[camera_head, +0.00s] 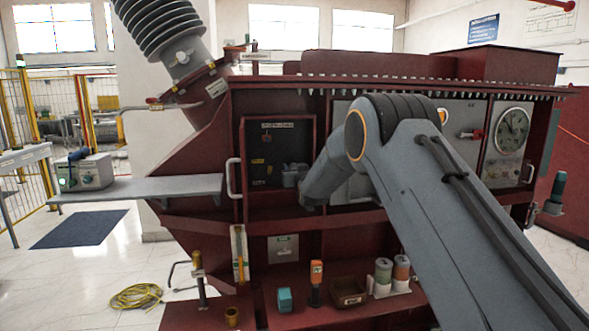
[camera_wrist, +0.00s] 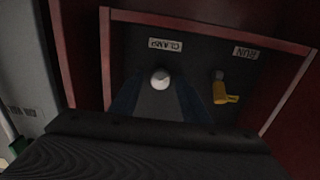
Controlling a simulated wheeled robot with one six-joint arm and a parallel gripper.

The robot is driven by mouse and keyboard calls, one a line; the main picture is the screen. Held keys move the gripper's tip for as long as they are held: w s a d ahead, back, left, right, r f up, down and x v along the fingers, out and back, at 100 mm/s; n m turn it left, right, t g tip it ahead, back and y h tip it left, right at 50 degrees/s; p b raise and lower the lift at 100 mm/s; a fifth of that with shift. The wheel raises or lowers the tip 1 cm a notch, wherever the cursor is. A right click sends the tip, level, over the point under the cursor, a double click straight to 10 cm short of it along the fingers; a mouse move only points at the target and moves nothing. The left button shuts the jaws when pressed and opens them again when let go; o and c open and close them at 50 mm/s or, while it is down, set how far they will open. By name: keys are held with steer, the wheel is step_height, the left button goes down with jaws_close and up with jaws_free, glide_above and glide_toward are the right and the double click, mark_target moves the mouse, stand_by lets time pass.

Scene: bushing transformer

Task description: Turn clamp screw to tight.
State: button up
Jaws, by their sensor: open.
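In the wrist view the clamp screw (camera_wrist: 160,79) shows as a pale round knob under an upside-down CLAMP label (camera_wrist: 165,45). It sits on a dark recessed panel (camera_wrist: 207,66). My gripper (camera_wrist: 158,92) is open, with one dark finger to each side of the knob in the picture. I cannot tell whether the fingers reach its depth; no contact shows. In the head view my gripper (camera_head: 292,176) is at the dark panel, low in the red-framed opening. I cannot make out the clamp screw there.
A yellow lever (camera_wrist: 226,93) stands right of the screw, below an upside-down RUN label (camera_wrist: 245,52). A red frame (camera_wrist: 205,24) edges the panel. A white handle (camera_head: 233,178) stands left of the opening. Below, a red ledge holds an open box (camera_head: 348,299) and cans (camera_head: 383,272).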

steer(key=shift+c, duration=0.4)
steer(key=c, duration=0.9)
steer(key=shift+c, duration=0.2)
